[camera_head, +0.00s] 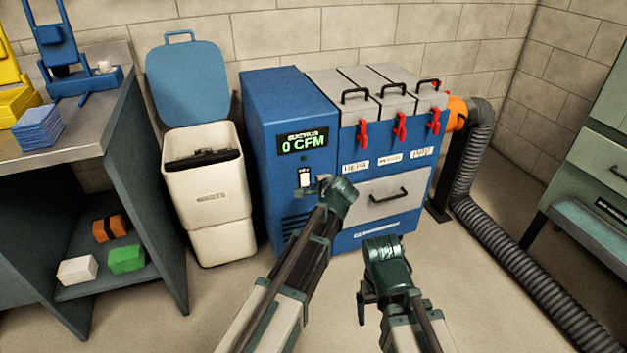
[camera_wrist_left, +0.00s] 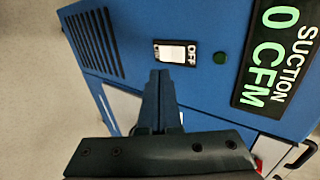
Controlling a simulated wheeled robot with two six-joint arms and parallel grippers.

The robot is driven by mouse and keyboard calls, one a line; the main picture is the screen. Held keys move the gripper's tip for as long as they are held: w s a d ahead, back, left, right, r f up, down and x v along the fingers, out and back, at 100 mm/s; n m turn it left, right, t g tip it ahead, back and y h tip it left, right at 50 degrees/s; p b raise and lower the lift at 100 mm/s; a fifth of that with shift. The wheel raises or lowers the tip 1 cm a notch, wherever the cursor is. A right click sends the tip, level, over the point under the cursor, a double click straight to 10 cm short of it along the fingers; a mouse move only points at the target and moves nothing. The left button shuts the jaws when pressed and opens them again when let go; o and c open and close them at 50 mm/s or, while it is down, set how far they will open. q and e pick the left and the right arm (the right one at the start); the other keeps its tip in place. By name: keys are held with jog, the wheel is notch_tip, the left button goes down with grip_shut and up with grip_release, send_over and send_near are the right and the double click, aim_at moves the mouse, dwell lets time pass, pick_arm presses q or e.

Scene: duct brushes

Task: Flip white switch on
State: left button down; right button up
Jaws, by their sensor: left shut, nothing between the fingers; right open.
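The white switch (camera_head: 305,177) sits on the front of the blue suction machine (camera_head: 266,107), below its display (camera_head: 304,141). The display reads 0 CFM. In the left wrist view the white switch (camera_wrist_left: 173,52) lies in a dark plate with lettering, of which OFF seems readable. My left gripper (camera_head: 322,184) is in front of the panel, close to the switch. Its fingers (camera_wrist_left: 160,82) are shut and empty, with the tips just below the switch in the wrist picture; contact cannot be told. My right gripper (camera_head: 362,300) is open and empty, lower and to the right.
A white bin (camera_head: 208,190) with a raised blue lid (camera_head: 187,85) stands left of the machine. Red latches (camera_head: 400,127) and a drawer (camera_head: 395,195) are on its right part. A grey hose (camera_head: 478,150) runs along the right floor. A workbench (camera_head: 85,115) stands left.

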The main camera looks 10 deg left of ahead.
pick_arm(q)
jog(key=p+v, duration=0.3)
jog(key=v, duration=0.4)
jog(key=shift+s+r, duration=0.2)
jog(key=f+b, duration=0.1)
jog(key=b, duration=0.1)
jog(key=s+f+t+b, duration=0.1)
jog(key=f+b, duration=0.1)
jog(key=b, duration=0.1)
jog(key=d+f+t+y+b, duration=0.1)
jog(key=b, duration=0.2)
jog(key=shift+s+f, duration=0.2)
jog(key=shift+f, duration=0.05)
jog(key=shift+a, duration=0.1)
